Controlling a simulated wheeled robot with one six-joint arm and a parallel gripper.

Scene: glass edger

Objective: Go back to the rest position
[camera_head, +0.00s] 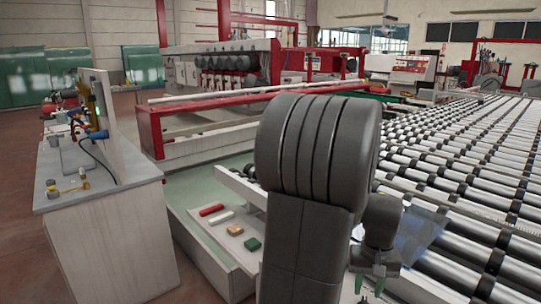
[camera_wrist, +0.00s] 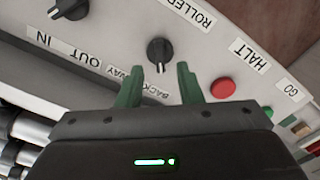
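A red button (camera_wrist: 223,88) is right of the fingers, near the HALT label. Another black knob (camera_wrist: 72,8) is at the upper left, near the IN and OUT labels. In the head view my gripper (camera_head: 369,287) points down at the bottom, right of my large dark arm link.
A roller table (camera_head: 465,150) fills the right side. Red, white, tan and green blocks (camera_head: 252,244) lie on a pale ledge left of my arm. A workbench (camera_head: 100,195) with small items stands at the left. A red-framed machine (camera_head: 225,65) is behind. Floor shows at far left.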

